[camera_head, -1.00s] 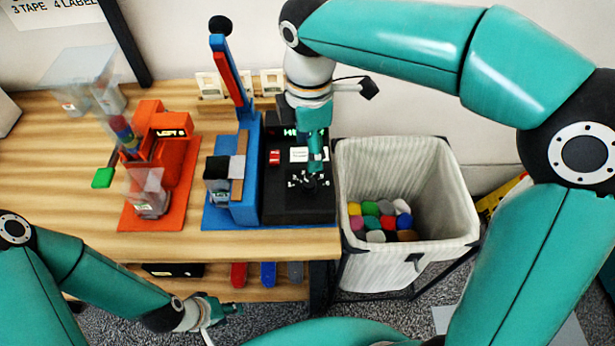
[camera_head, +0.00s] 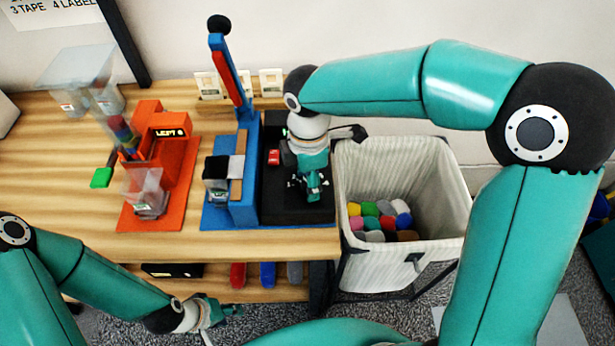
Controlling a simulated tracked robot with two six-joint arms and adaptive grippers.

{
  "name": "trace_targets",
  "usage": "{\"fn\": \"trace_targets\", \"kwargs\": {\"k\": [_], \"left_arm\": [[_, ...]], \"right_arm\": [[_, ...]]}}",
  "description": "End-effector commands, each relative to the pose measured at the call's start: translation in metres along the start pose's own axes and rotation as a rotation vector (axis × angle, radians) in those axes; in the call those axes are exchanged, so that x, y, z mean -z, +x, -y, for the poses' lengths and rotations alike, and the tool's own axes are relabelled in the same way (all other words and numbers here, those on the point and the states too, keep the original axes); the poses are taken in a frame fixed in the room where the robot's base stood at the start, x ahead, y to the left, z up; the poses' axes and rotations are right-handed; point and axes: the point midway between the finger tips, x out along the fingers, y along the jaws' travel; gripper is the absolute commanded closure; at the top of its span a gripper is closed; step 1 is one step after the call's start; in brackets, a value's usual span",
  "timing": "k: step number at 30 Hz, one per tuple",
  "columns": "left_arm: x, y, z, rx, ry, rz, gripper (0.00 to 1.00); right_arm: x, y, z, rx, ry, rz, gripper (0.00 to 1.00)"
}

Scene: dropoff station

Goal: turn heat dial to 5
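The heat dial (camera_head: 309,197) is a small dark knob with white marks around it, on top of the black box (camera_head: 298,213) at the right end of the wooden table. My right gripper (camera_head: 312,188) is pointed down over the dial and covers most of it. Its fingers look close to the knob, but I cannot tell whether they touch or grip it. The dial's setting cannot be read. My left gripper (camera_head: 222,311) hangs low in front of the table, away from the box, and its fingers are too small to judge.
A blue press with a tall lever (camera_head: 231,75) stands directly left of the black box. An orange machine (camera_head: 170,160) is further left, near a green block (camera_head: 101,178). A white hamper (camera_head: 440,190) with several coloured pieces stands right of the table.

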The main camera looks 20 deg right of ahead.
Motion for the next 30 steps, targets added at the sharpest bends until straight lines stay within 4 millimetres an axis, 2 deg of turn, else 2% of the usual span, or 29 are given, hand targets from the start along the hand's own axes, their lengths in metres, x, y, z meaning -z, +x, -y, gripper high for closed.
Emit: {"fn": "trace_targets", "kwargs": {"k": [1,9,20,30], "left_arm": [[0.0,0.0,0.0,0.0,0.0,0.0,0.6],[0.0003,-0.0001,0.0003,0.0,-0.001,-0.001,0.6],[0.0,0.0016,0.0006,0.0,0.0,0.0,0.6],[0.0,0.007,0.0025,0.0,0.0,0.0,0.6]], "right_arm": [[0.0,-0.0001,0.0,0.0,0.0,0.0,0.57],[0.0025,-0.0003,0.0002,-0.001,0.001,0.0,1.0],[0.0001,-0.0002,-0.0006,-0.003,0.055,-0.002,1.0],[-0.0001,0.0002,-0.001,-0.004,0.276,-0.003,1.0]]}}
